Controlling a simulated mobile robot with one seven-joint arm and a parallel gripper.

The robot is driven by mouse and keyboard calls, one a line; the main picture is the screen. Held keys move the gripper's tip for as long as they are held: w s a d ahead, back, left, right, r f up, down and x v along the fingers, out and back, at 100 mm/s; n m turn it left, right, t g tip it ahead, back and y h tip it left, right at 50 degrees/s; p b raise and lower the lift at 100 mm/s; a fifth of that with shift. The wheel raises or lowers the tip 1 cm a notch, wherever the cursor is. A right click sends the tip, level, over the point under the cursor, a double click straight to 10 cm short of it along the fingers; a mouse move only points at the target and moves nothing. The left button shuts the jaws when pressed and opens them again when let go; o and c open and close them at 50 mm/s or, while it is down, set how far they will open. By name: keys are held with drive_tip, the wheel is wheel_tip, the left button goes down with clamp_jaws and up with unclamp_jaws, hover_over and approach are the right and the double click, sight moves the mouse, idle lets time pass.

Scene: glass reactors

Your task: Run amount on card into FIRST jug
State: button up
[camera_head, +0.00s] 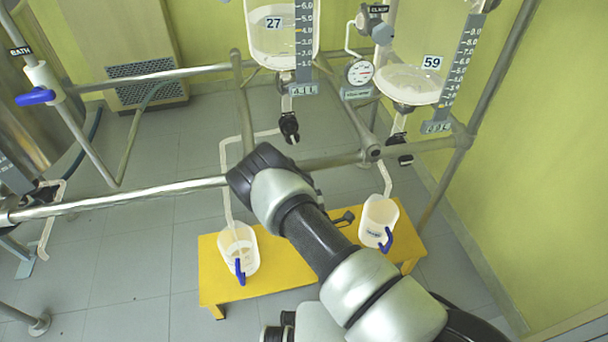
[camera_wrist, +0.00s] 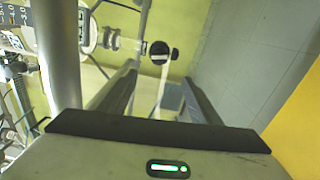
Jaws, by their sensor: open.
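A white jug with a blue handle (camera_head: 240,240) stands at the left of the yellow bench, under the bent outlet tube of the glass vessel marked 27 (camera_head: 262,42). A second such jug (camera_head: 378,215) stands at the right, under the outlet of the vessel marked 59 (camera_head: 405,85). I cannot read which jug is FIRST. A black valve knob (camera_head: 289,127) sits below vessel 27. In the wrist view a black knob (camera_wrist: 160,52) lies just beyond my gripper (camera_wrist: 158,78), which is open and empty. In the head view, my arm hides the fingers. No amount is readable on a card.
Metal rails (camera_head: 190,187) cross in front of the vessels. The yellow bench (camera_head: 222,290) bears the jugs. A gauge (camera_head: 359,72) stands between the vessels. A blue-handled valve marked BATH (camera_head: 36,97) is at the far left. Tiled floor is clear left of the bench.

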drive_tip(key=f+m, duration=0.1)
drive_tip(key=m, duration=0.3)
drive_tip(key=m+b, duration=0.4)
drive_tip(key=m, duration=1)
approach(293, 140)
drive_tip(key=x, duration=0.9)
drive_tip(key=shift+r, duration=0.1)
drive_tip(key=c, duration=1.1)
